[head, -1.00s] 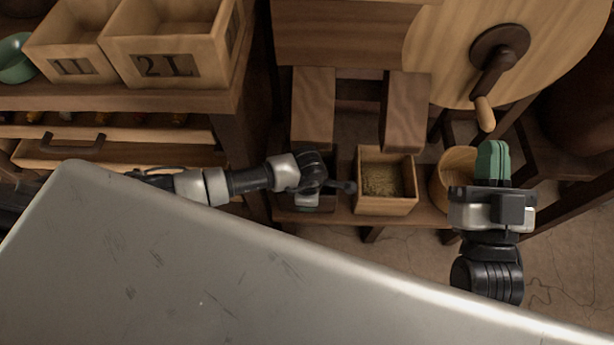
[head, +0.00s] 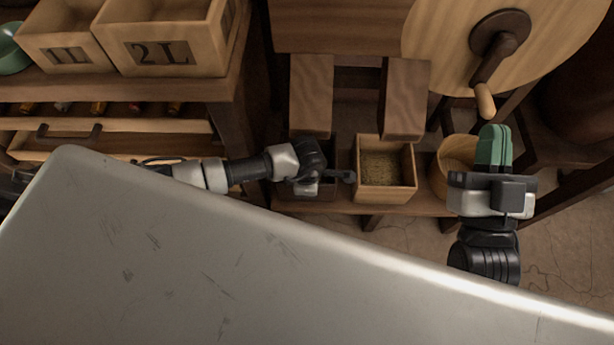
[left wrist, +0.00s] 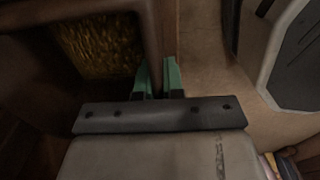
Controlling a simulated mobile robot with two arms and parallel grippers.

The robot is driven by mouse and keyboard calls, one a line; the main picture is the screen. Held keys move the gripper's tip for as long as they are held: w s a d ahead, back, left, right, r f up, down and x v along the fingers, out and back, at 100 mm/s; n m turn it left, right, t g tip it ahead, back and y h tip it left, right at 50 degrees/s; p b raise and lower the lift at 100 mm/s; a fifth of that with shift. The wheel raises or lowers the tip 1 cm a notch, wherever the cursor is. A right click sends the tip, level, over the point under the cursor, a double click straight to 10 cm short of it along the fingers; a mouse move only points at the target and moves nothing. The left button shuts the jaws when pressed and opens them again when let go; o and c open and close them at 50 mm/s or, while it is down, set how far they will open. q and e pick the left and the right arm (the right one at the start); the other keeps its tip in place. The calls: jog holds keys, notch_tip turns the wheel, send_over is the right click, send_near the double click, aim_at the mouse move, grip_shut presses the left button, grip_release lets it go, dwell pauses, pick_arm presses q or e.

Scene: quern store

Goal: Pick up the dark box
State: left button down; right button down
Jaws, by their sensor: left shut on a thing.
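The dark box (head: 299,192) stands on the low shelf beneath my left gripper (head: 310,180), which hides much of it in the head view. In the left wrist view the box's brown wall (left wrist: 153,28) runs between the green fingertips of that gripper (left wrist: 158,75), which is shut on it. Yellowish grain (left wrist: 100,45) shows inside the box. I cannot tell whether the box is clear of the shelf. My right gripper (head: 494,146) has its green fingers together, with nothing seen between them, near the round wooden tub.
A light wooden box of grain (head: 385,194) stands just right of the dark box, and a round tub (head: 445,178) beyond it. Two wooden legs (head: 312,95) and a crank wheel (head: 560,50) rise behind. A grey surface (head: 200,260) fills the foreground.

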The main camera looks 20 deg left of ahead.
pick_arm(q)
jog(key=shift+r, duration=0.15)
